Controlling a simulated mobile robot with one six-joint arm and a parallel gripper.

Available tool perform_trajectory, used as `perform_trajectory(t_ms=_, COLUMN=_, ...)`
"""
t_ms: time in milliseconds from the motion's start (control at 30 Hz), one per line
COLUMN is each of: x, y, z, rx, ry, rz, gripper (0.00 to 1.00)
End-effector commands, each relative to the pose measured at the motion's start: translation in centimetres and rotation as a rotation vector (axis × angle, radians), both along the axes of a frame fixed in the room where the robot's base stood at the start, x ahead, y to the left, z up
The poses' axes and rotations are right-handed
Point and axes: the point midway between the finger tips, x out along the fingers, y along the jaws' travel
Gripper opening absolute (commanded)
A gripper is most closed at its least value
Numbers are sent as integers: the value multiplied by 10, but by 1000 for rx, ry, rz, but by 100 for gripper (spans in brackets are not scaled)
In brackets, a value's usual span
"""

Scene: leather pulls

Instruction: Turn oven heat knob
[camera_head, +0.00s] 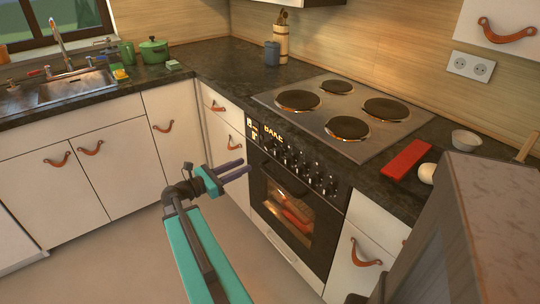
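The oven (285,205) is built into the counter, with a dark front and a lit window. A row of several black knobs (311,174) runs across the panel above its door. A lit display (273,136) at the panel's left end reads "BAKE". I cannot tell which knob is the heat knob, and the knob markings are too small to read. My gripper (248,170) has two dark parallel fingers with a gap between them. It is open and empty, in front of the oven's left side. The fingers point right, toward the panel, and appear apart from the knobs.
A cooktop (341,90) with round burners lies above the oven. A red object (406,160), a white bowl (466,140) and an egg-like item (426,173) are on the right counter. A grey box-like shape (500,230) blocks the lower right. White cabinets (175,125) stand left; the floor before them is clear.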

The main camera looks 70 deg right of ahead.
Motion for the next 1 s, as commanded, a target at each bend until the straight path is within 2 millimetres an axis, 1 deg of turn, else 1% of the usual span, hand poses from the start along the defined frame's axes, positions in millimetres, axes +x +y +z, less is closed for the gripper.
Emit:
perform_trajectory(t_ms=167, x=-3, y=-4, z=0, rx=0, ry=-1, rz=-1, gripper=29)
perform_trajectory(t_ms=367, x=-10, y=-16, z=0, rx=0, ry=-1, rz=-2, gripper=29)
perform_trajectory(t_ms=1000, x=-53, y=-82, z=0, rx=0, ry=-2, rz=-4, gripper=29)
